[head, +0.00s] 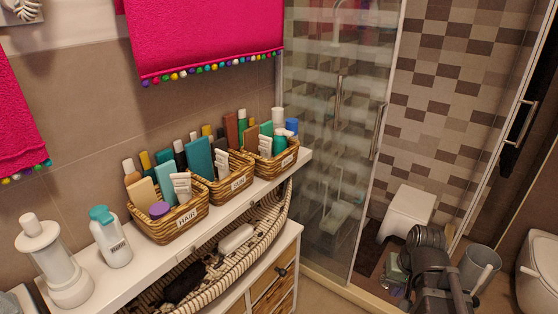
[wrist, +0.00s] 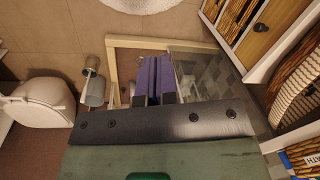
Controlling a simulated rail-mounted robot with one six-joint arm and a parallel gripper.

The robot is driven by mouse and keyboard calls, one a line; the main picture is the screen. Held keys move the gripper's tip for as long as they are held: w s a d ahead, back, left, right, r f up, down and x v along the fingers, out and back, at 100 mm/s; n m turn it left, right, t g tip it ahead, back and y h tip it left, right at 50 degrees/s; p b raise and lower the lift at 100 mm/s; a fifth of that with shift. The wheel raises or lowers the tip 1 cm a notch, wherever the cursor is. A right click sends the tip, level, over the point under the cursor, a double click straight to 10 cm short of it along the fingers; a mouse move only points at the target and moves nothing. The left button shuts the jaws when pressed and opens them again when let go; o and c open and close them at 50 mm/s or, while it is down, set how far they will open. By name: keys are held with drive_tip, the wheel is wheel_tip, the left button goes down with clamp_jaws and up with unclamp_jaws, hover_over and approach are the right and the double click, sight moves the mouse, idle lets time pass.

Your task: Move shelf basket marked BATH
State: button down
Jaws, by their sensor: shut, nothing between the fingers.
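Three wicker baskets stand in a row on the white shelf (head: 222,222) in the head view. The nearest basket (head: 160,232) is marked HAIR. The labels on the middle basket (head: 215,197) and the far basket (head: 264,172) are too small to read surely. In the wrist view, a basket with a label ending in ATH (wrist: 312,164) is cut off at the lower right corner. My gripper (wrist: 153,78) shows in the wrist view with its purple fingers shut together and empty, apart from the basket. Its fingertips cannot be made out in the head view.
Bottles and boxes fill the baskets. A white bottle with a teal cap (head: 110,238) and a white dispenser (head: 52,262) stand left of them. A striped hammock-like basket (head: 225,262) hangs below the shelf. A glass shower (head: 330,130) stands beyond; a toilet (head: 540,272) is at right.

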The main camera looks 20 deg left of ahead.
drive_tip(key=w+a+f+m+y+b, duration=0.1)
drive_tip(key=w+a+m+y, duration=0.15)
drive_tip(key=w+a, duration=0.55)
drive_tip(key=m+t+y+b, duration=0.2)
drive_tip(key=m+t+y, duration=0.3)
drive_tip(key=m+y, duration=1.15)
approach(286, 154)
drive_tip(key=a+m+h, duration=0.1)
drive_tip(key=a, duration=0.1)
drive_tip(key=w+a+r+m+h, duration=0.1)
drive_tip(key=a, duration=0.1)
drive_tip(key=a+r+m+h, duration=0.1)
drive_tip(key=a, duration=0.2)
drive_tip(key=shift+w+r, duration=0.25)
drive_tip(key=shift+w, duration=0.05)
drive_tip(key=x, duration=0.5)
drive_tip(key=shift+d, duration=0.15)
